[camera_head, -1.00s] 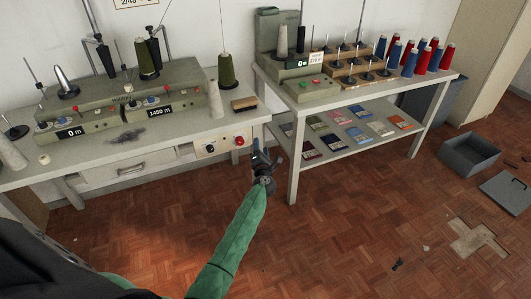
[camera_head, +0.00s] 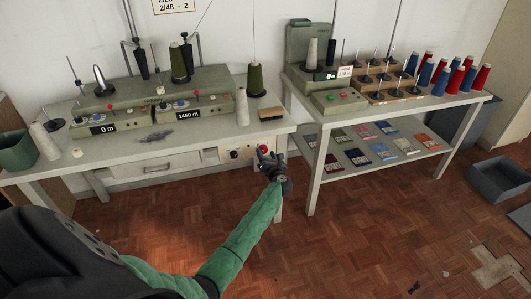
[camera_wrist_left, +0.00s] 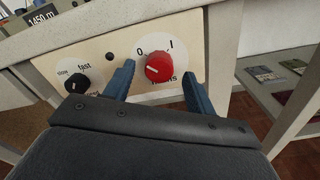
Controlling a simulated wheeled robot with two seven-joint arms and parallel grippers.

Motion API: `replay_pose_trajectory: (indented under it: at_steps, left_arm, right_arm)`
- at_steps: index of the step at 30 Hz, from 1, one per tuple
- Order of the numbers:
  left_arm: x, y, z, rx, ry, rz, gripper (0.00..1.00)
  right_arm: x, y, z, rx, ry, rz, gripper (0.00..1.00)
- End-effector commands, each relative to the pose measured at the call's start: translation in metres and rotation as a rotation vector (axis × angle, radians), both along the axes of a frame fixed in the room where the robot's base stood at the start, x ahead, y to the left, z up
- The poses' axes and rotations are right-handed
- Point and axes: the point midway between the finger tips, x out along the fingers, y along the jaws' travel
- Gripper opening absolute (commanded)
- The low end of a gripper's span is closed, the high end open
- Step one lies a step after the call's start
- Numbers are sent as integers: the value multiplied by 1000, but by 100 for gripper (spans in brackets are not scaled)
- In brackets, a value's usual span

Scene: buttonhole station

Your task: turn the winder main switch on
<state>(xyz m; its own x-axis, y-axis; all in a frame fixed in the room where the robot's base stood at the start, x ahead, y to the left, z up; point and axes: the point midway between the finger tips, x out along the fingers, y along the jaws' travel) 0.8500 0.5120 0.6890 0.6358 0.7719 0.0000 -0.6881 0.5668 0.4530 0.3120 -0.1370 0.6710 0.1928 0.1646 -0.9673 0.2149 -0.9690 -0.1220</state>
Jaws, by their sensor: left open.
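The main switch is a red knob (camera_wrist_left: 159,67) on a round white plate marked 0 and I, set in the cream panel (camera_wrist_left: 105,38) under the front of the winder table. It also shows in the head view (camera_head: 265,148). A white mark shows on the knob's lower left face; its exact setting is hard to tell. My left gripper (camera_wrist_left: 157,77) is open, with one blue finger on each side of the knob. No clear contact shows. In the head view my left gripper (camera_head: 267,155) is at the panel, partly covering the knob's surroundings. My right gripper is out of view.
A black speed knob (camera_wrist_left: 77,83) sits left of the switch on the same panel. The winder (camera_head: 150,100), marked 0 m and 1450 m, stands on the table above. A second table (camera_head: 318,160) with spools stands close on the right. Floor in front is clear.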

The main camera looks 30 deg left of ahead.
Motion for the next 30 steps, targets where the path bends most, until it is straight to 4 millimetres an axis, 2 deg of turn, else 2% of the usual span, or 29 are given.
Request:
replay_pose_trajectory:
  at_steps: [5, 14, 21, 30]
  left_arm:
    - [8, 10, 0, 1, 1, 0, 56]
    - [9, 12, -1, 1, 1, 0, 56]
    - [9, 11, -1, 1, 1, 0, 11]
    - [9, 11, 0, 18, 22, 0, 11]
  right_arm:
    - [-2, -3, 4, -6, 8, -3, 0]
    - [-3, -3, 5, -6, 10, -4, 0]
    - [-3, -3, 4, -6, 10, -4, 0]
    - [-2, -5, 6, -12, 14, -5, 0]
